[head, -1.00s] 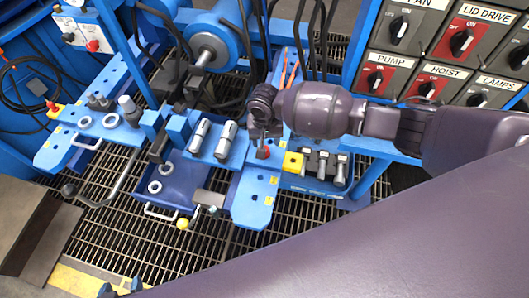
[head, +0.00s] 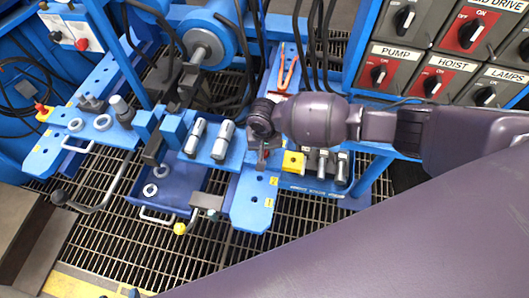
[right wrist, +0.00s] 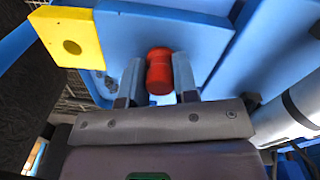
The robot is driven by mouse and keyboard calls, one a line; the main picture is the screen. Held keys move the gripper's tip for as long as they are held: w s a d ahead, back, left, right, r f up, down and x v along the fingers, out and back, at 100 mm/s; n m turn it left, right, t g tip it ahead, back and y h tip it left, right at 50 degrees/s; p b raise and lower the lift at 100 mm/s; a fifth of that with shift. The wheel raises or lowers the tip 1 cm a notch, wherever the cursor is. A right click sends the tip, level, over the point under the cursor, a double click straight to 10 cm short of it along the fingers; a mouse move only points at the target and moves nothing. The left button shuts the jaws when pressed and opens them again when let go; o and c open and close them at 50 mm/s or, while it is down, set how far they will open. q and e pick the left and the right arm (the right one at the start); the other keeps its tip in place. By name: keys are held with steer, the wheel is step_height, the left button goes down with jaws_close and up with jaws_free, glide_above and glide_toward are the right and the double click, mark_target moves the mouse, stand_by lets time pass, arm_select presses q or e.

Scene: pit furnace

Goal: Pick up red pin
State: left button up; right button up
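The red pin (right wrist: 159,72) stands between the two fingers of my right gripper (right wrist: 159,75) in the right wrist view, over a blue plate. The fingers flank it closely, with narrow gaps beside its near end, and look open. In the head view the right gripper (head: 261,146) points down at the blue bench strip, and my wrist hides much of it. My left gripper is not in view.
A yellow block (head: 293,162) with a hole sits close beside the right gripper, with several grey cylinders to its right. Two silver cylinders (head: 222,141) stand to the left. A blue tray (head: 172,192) holds rings. Switch panels (head: 430,75) and hanging black cables are behind.

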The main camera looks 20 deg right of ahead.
jaws_close()
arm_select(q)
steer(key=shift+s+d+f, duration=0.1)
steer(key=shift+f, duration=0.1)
arm_select(e)
step_height(320, 180, up, 10)
steer(key=p, duration=0.3)
steer(key=shift+w+f, duration=0.15)
steer(key=shift+f, duration=0.05)
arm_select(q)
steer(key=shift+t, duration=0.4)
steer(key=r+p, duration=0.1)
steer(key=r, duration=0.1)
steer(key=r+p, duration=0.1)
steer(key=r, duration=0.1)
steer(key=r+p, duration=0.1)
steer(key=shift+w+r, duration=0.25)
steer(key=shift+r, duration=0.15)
arm_select(e)
step_height(320, 180, up, 10)
steer(key=shift+r, duration=0.25)
